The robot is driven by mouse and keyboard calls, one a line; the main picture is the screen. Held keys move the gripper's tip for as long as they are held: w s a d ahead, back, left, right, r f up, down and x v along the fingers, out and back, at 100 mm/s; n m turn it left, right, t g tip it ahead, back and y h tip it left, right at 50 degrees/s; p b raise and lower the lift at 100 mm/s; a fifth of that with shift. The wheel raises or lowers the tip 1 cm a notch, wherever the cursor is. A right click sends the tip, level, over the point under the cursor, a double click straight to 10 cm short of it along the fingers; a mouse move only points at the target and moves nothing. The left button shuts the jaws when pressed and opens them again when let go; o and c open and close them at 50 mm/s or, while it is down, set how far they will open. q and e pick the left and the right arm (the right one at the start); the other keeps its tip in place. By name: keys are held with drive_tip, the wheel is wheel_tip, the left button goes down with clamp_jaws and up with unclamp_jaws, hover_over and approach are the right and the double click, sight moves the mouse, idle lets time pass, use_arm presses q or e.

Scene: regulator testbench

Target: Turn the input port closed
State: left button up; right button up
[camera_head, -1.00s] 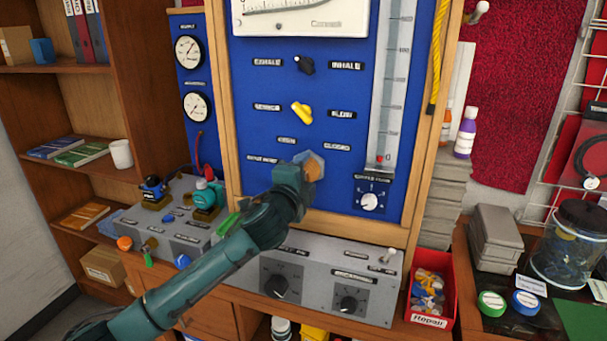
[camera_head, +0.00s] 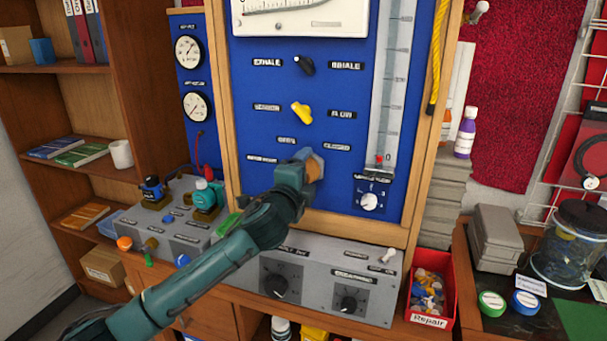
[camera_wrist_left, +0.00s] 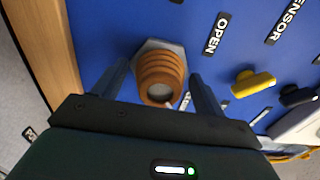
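The input port is a ribbed orange-brown fitting (camera_wrist_left: 160,78) on a grey hexagonal base, on the blue panel below the OPEN label (camera_wrist_left: 216,34) in the left wrist view. In the head view, only part of the port (camera_head: 315,166) shows past my gripper. My left gripper (camera_head: 303,165) is up against the panel there. In the left wrist view its two fingers (camera_wrist_left: 160,88) stand apart on either side of the port, with gaps visible, so it is open around the port. A "closed" label (camera_head: 337,147) is right of the port. My right gripper is not in view.
A yellow knob (camera_head: 301,113) and a black knob (camera_head: 304,66) sit above on the panel. A clear flow tube (camera_head: 391,90) stands at right. A grey control box (camera_head: 320,283) juts out below. A red repair bin (camera_head: 431,290) is at lower right.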

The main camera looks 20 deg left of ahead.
use_arm(q)
drive_tip(key=shift+s+f, duration=0.1)
drive_tip(key=shift+s, duration=0.45)
drive_tip(key=s+b, duration=0.2)
drive_tip(key=s, duration=1)
drive_tip(key=shift+a, duration=0.25)
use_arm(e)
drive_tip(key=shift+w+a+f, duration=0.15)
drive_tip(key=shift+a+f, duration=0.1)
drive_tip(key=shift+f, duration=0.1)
